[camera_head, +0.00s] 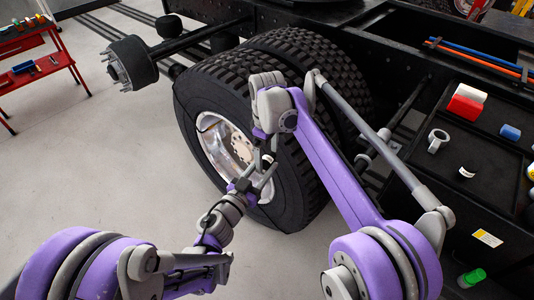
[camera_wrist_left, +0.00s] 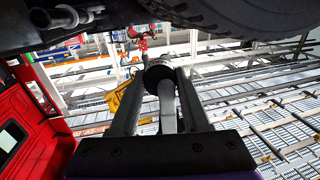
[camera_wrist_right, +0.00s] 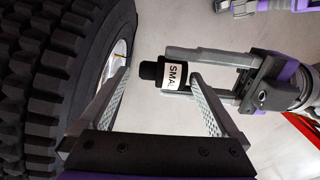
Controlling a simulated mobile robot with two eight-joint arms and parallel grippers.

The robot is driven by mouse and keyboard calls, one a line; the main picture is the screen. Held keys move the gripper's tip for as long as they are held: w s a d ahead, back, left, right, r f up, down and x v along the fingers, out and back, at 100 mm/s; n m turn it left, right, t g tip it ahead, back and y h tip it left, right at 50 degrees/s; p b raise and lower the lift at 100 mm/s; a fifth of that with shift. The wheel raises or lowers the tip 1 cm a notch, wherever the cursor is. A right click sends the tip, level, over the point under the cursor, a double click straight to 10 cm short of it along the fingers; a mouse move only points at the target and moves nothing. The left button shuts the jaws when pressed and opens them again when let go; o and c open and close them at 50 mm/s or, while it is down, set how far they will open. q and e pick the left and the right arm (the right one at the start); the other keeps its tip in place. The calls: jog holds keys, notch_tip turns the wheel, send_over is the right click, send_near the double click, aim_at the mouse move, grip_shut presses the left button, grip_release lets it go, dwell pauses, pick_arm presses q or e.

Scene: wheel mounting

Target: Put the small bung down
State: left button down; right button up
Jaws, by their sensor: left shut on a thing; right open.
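The small bung is a black cylinder (camera_wrist_right: 151,72) with a white label that reads "SMAL". My left gripper is shut on it; in the right wrist view its grey fingers (camera_wrist_right: 195,76) come in from the right. In the left wrist view the bung's dark round end (camera_wrist_left: 158,70) shows at my left fingertips (camera_wrist_left: 157,78). My right gripper (camera_wrist_right: 158,80) is open, and the bung appears between or just beyond its fingertips; I cannot tell if they touch. In the head view both grippers meet in front of the wheel, and the bung (camera_head: 268,158) is small there.
A large truck wheel (camera_head: 298,185) stands close behind the grippers. A bare hub with studs (camera_head: 130,65) is at the upper left. A black tray (camera_head: 480,185) at the right holds several small parts. A red rack (camera_head: 35,70) stands at the far left. Open floor lies left.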

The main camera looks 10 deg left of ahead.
jog(key=c, duration=1.1)
pick_arm(q)
jog(key=c, duration=0.8)
grip_release()
jog(key=shift+c, duration=0.2)
pick_arm(e)
jog(key=shift+c, duration=1.2)
pick_arm(q)
jog(key=o, duration=0.5)
jog(key=shift+o, duration=0.2)
